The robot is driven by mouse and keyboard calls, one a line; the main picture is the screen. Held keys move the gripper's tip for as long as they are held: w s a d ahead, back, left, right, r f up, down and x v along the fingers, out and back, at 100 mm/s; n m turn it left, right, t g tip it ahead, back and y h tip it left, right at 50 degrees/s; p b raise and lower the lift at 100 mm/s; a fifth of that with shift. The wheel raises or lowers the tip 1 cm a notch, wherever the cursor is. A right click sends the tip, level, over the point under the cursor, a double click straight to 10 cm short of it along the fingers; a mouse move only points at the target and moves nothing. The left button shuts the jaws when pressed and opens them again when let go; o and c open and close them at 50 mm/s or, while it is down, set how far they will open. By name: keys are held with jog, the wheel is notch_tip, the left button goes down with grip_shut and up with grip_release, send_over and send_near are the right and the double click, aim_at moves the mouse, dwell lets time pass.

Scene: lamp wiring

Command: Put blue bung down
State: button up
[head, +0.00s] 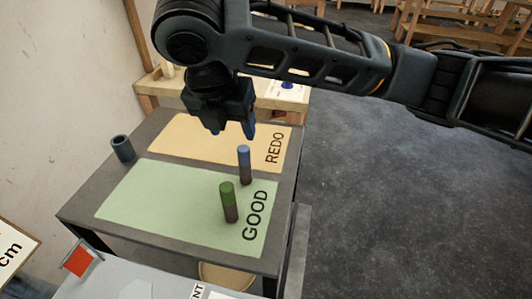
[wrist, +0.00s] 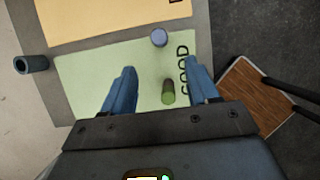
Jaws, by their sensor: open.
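The blue bung (head: 244,165), blue on top with a dark lower part, stands upright on the green GOOD mat (head: 135,200), close to its far edge. In the wrist view its round blue top (wrist: 159,38) shows beyond the fingertips. A green bung (head: 229,203) stands upright nearer on the same mat; it also shows in the wrist view (wrist: 168,92). My gripper (head: 232,132) is open and empty above the table, over the far side of the blue bung. In the wrist view its two blue fingers (wrist: 162,72) are spread wide, with nothing held between them.
The orange REDO mat (head: 195,135) lies behind the green one, with no bung on it. A dark hollow cylinder (head: 122,148) is at the table's left edge. A red flag (head: 78,261) is at the front left. Open floor (head: 400,210) lies to the right.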

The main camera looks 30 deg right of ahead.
jog(key=s+a+m+t+y, duration=0.3)
jog(key=a+m+y, duration=0.4)
jog(key=a, duration=0.5)
jog(key=s+a+m+t+y, duration=0.35)
jog(key=a+m+y, duration=0.3)
jog(key=a, duration=0.55)
jog(key=s+d+f+m+t+h, duration=0.5)
jog(key=s+d+f+m+h, duration=0.1)
jog(key=s+d+f+m, duration=0.65)
jog(key=s+d+r+h, duration=0.1)
jog(key=s+d+h, duration=0.1)
jog(key=s+d, duration=0.5)
jog(key=s+d+r+m+h, duration=0.1)
jog(key=s+d+r+h, duration=0.1)
jog(key=s+d, duration=0.6)
jog(key=f+v, duration=0.1)
jog(key=v, duration=0.4)
jog(key=shift+s, duration=0.3)
jog(key=shift+d+f, duration=0.1)
jog(key=shift+f, duration=0.1)
